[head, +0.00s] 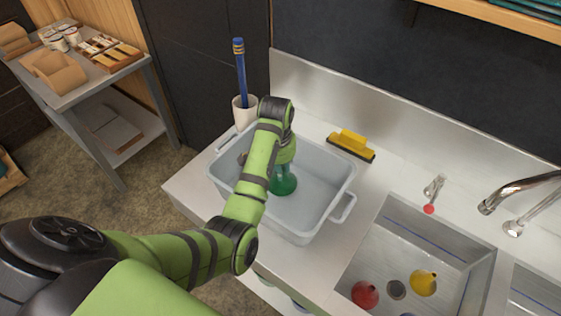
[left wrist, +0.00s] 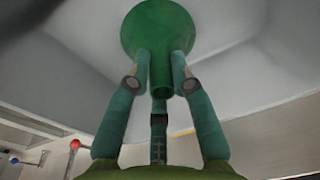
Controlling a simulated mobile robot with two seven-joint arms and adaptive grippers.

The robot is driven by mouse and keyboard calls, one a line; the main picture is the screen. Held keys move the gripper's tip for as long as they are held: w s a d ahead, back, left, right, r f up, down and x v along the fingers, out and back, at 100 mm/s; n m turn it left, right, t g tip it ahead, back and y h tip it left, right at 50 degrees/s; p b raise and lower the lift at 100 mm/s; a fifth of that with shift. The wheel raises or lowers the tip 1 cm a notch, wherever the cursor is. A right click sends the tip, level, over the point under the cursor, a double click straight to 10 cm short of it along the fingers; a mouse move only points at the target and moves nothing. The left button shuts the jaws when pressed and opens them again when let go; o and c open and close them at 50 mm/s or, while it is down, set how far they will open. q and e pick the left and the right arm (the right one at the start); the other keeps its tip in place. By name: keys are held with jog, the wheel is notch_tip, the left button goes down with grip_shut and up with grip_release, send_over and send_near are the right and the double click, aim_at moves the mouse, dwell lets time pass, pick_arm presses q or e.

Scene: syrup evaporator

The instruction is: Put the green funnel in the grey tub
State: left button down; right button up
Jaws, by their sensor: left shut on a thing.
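The green funnel (head: 284,184) is low inside the grey tub (head: 318,224) in the head view, partly hidden by my left arm. In the left wrist view the funnel (left wrist: 157,32) shows its wide cone, with its spout between the fingers. My left gripper (left wrist: 160,78) is shut on the spout. The gripper also shows in the head view (head: 284,168), inside the tub's walls. I cannot tell whether the funnel touches the tub's floor. My right gripper is not in view.
A white cup (head: 244,113) with a blue brush stands behind the tub. A yellow squeegee (head: 352,144) lies on the counter to its right. The sink (head: 424,243) holds a red funnel (head: 365,294) and a yellow funnel (head: 423,283). A tap (head: 520,186) is at right.

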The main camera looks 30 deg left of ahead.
pick_arm(q)
notch_tip(320, 180, down, 3)
jog(key=shift+s, duration=0.1)
jog(key=shift+f+b, duration=0.3)
jog(key=shift+f, duration=0.5)
jog(key=shift+f+p, duration=0.3)
jog(key=c, duration=1)
grip_release()
jog(key=shift+o, duration=0.4)
jog(key=o, duration=0.4)
